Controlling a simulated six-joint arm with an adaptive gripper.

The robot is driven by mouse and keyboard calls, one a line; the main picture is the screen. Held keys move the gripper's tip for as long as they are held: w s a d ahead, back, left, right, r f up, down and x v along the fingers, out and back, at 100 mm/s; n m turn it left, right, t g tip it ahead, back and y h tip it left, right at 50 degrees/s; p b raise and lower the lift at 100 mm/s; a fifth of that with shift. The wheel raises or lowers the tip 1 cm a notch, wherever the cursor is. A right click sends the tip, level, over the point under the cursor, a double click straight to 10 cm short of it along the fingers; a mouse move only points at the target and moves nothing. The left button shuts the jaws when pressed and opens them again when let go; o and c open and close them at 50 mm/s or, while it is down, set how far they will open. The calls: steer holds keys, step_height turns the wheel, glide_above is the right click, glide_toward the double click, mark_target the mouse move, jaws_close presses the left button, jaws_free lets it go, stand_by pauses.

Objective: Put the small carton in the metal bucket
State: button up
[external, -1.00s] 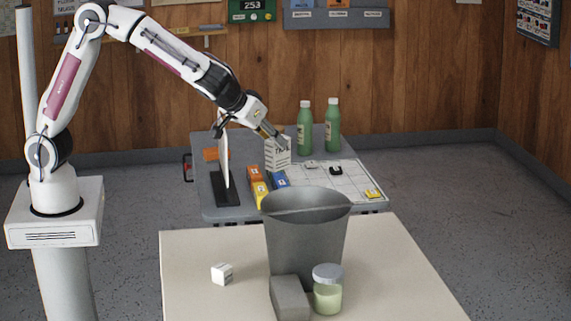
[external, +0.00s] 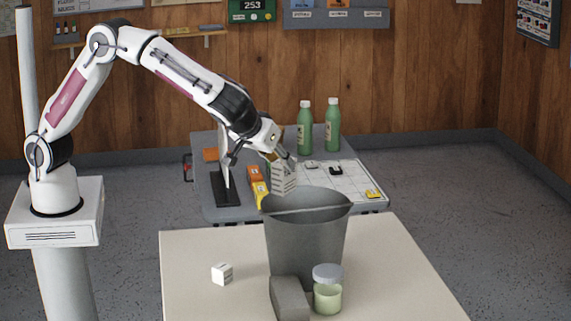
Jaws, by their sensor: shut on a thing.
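The small carton (external: 283,178), white with dark print, is held in my gripper (external: 284,164). My gripper is shut on its upper part. The carton hangs tilted at the rear left part of the rim of the metal bucket (external: 306,240). In this view its lower end overlaps the bucket's rim, and I cannot tell whether it is above the opening or behind it. The grey bucket stands upright on the near cream table, and its inside is mostly hidden.
On the near table (external: 195,255) are a small white box (external: 222,273), a grey block (external: 289,299) and a lidded jar (external: 328,290). The grey table behind holds two green bottles (external: 304,128), orange and yellow boxes and a dark stand (external: 225,188).

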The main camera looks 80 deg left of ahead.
mark_target(277, 181)
steer(key=shift+f, duration=3.15)
steer(key=shift+f, duration=1.9)
steer(key=shift+f, duration=0.2)
steer(key=o, duration=1.1)
steer(key=shift+r, duration=0.1)
